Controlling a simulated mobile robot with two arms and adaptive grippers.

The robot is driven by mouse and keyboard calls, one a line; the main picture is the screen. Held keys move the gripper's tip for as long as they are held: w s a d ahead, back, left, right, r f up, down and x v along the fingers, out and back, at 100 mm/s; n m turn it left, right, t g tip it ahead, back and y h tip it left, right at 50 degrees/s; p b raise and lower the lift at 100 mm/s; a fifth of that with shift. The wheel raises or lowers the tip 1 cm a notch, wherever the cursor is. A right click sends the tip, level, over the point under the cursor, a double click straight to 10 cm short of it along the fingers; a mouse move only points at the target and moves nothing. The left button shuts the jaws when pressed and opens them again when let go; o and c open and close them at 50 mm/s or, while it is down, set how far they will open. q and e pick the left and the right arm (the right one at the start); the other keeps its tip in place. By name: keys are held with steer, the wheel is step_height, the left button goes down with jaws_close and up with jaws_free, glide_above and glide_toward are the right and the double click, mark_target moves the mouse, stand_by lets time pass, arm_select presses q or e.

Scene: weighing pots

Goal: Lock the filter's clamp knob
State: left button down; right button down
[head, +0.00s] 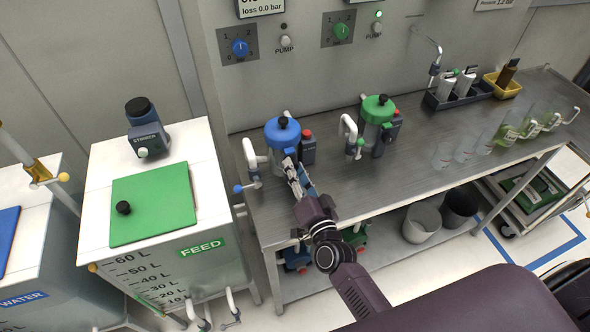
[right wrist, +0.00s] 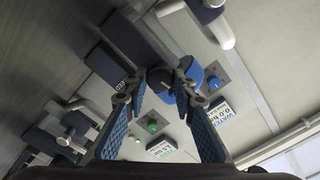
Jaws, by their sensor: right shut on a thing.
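The blue-lidded filter (head: 282,130) stands upright at the left end of the steel bench; its black top knob (head: 283,122) shows. My right gripper (head: 289,162) reaches up to its front, just below the lid. In the right wrist view its two blue-padded fingers (right wrist: 162,85) converge on a small dark grey knob (right wrist: 160,78) in front of the blue lid (right wrist: 190,70), apparently the clamp knob. The fingers partly hide the knob, and its turn position cannot be told. The green-lidded filter (head: 377,107) stands farther right. My left gripper is not in view.
A dark box with a red button (head: 307,134) stands right beside the blue filter. A white pipe (head: 250,153) with a blue-handled valve is on its left. The FEED tank (head: 190,212) stands left of the bench. Several glass beakers (head: 466,148) are at right; the bench middle (head: 420,120) is clear.

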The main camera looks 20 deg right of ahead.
steer(key=shift+m, duration=1)
steer(key=c, duration=1.6)
jaws_free()
steer(key=s, duration=1.2)
steer(key=shift+d, duration=0.25)
